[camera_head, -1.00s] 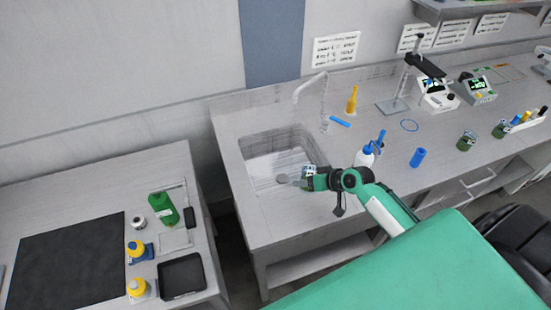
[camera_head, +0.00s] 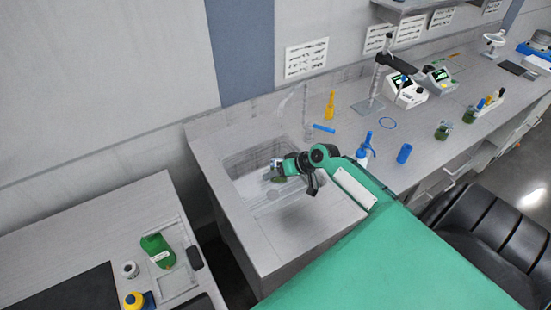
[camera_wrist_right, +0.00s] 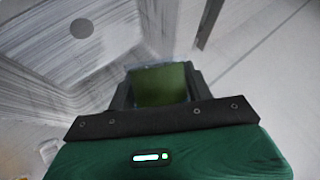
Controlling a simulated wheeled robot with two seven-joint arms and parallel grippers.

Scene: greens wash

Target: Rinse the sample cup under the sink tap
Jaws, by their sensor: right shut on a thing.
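My right gripper (camera_head: 277,172) is shut on the sample cup, over the sink basin (camera_head: 234,164). In the right wrist view the cup (camera_wrist_right: 160,84) shows as a dark green body between the two black fingers (camera_wrist_right: 160,92). Its far side and contents are hidden there. In the head view the cup is small and partly hidden by the gripper. The pale tap (camera_head: 305,115) stands behind the basin, its spout arching to the left behind and above the gripper. I cannot tell whether water runs. My left gripper is out of view.
A yellow bottle (camera_head: 329,106), a blue stick (camera_head: 324,129), a wash bottle (camera_head: 366,148) and a blue cylinder (camera_head: 404,153) stand or lie right of the sink. Two green cups (camera_head: 442,131) (camera_head: 469,115) are further right. The counter in front of the basin is clear.

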